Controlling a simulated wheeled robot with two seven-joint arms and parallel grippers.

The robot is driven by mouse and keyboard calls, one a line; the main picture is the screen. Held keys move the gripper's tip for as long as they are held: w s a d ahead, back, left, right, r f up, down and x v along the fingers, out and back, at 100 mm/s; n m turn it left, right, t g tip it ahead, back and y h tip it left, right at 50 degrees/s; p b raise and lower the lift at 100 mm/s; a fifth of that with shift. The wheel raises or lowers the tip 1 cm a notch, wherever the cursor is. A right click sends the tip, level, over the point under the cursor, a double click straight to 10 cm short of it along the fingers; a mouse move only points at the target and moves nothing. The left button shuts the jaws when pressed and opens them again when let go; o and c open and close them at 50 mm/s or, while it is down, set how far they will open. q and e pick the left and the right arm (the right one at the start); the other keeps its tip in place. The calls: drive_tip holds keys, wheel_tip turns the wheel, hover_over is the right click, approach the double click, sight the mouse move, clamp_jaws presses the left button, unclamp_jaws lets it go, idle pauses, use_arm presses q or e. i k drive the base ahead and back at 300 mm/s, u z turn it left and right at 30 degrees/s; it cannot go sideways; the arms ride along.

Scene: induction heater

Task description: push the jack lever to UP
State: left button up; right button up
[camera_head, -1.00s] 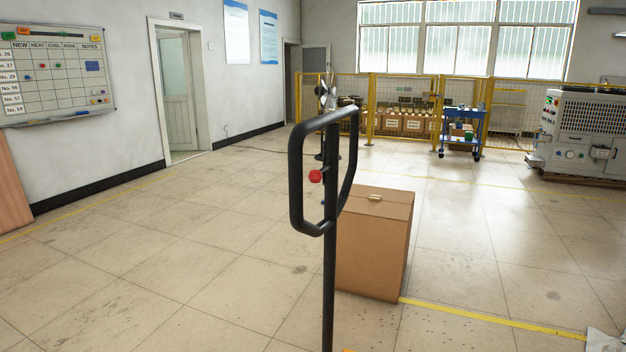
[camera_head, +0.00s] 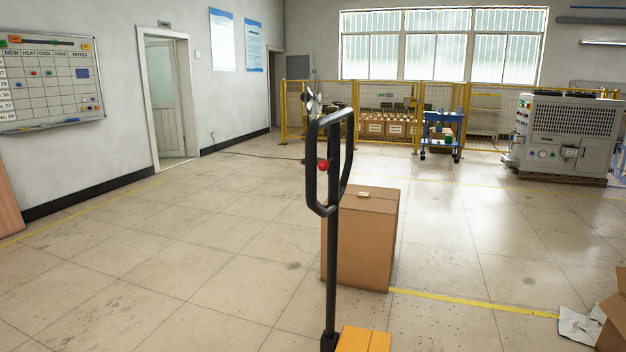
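The jack handle (camera_head: 332,250) stands upright in the middle of the view, a black bar with a closed loop grip at its top. A small lever with a red knob (camera_head: 323,165) sits inside the loop. From here I cannot tell which position the lever is in. The orange body of the jack (camera_head: 363,340) shows at the bottom edge, by the foot of the handle. Neither of my grippers is in view.
A closed brown carton (camera_head: 368,240) stands on the floor just behind the handle. An open carton (camera_head: 612,312) and crumpled paper (camera_head: 582,324) lie at the lower right. A blue cart (camera_head: 441,135) and a grey machine (camera_head: 570,135) stand farther back. The left floor is clear.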

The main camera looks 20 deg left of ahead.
sight(323, 166)
drive_tip(key=z, duration=0.4)
drive_tip(key=k, duration=0.35)
drive_tip(key=u, duration=1.35)
drive_tip(key=i, duration=1.05)
drive_tip(key=z, duration=0.1)
